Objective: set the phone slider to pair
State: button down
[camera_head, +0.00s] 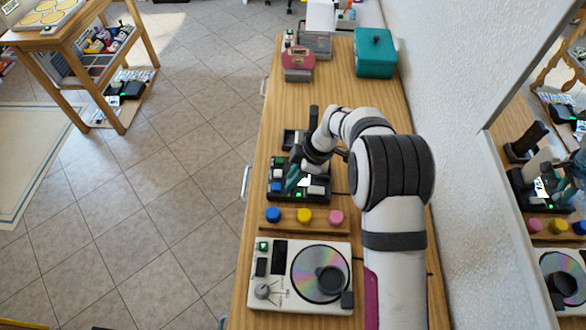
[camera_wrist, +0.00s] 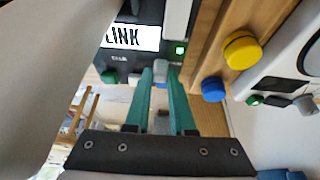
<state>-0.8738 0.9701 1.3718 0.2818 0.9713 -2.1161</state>
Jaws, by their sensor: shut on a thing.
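The phone unit (camera_head: 300,182) is a dark box on the wooden bench, with pale keys, a white display and green lights. My gripper (camera_head: 292,178) reaches down onto it from the right, with teal fingers. In the wrist view my gripper (camera_wrist: 161,80) has its fingertips close on either side of a small grey slider knob (camera_wrist: 160,73) on the dark panel. The white display (camera_wrist: 122,38) beside it reads "LINK", its left part cut off by a pale shape. Small lettering under the display is too blurred to read. The ends of the slider's track are hidden.
Blue (camera_head: 273,214), yellow (camera_head: 304,216) and pink (camera_head: 336,217) knobs sit on a wooden strip in front of the phone unit. A disc player (camera_head: 262,290) stands nearer. A teal box (camera_head: 375,52) and a pink device (camera_head: 298,58) are farther back. A wall and mirror are right.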

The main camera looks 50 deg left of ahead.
jog(key=shift+s+d, duration=0.15)
jog(key=shift+d, duration=0.05)
jog(key=c, duration=0.8)
grip_release()
jog(key=shift+o, duration=0.2)
jog(key=v, duration=1.5)
jog(key=shift+w+r, duration=0.3)
jog(key=shift+r, duration=0.05)
